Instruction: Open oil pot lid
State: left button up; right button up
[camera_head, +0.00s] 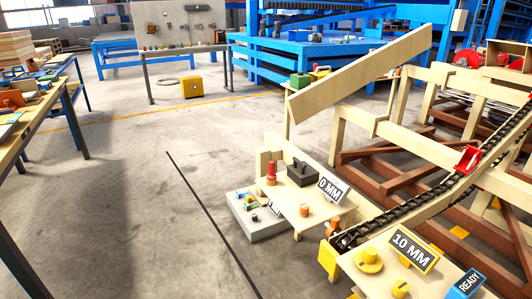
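I cannot tell for sure which thing is the oil pot. A black block-like container (302,175) with a raised knob or handle on top sits on the small wooden stand (290,204) at the centre right. Its top looks closed, though it is small in view. A red tapered bottle-like thing (270,174) stands upright just left of it, apart from it. A small orange cylinder (305,210) stands nearer the stand's front edge. Neither of my grippers shows in the head view.
A "0 MM" sign (333,189) stands right of the black container. A grey box with small parts (256,230) is left of the stand. A black chain conveyor (440,203) and a "10 MM" sign (414,249) are at right. The concrete floor (120,200) at left is clear.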

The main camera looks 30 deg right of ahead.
aim_at(303, 165)
jog(key=i, duration=0.7)
jog(key=i+j+z, duration=0.1)
jog(key=i, duration=0.6)
jog(key=i+z, duration=0.65)
jog(key=i+j+z, duration=0.15)
jog(key=i+z, duration=0.2)
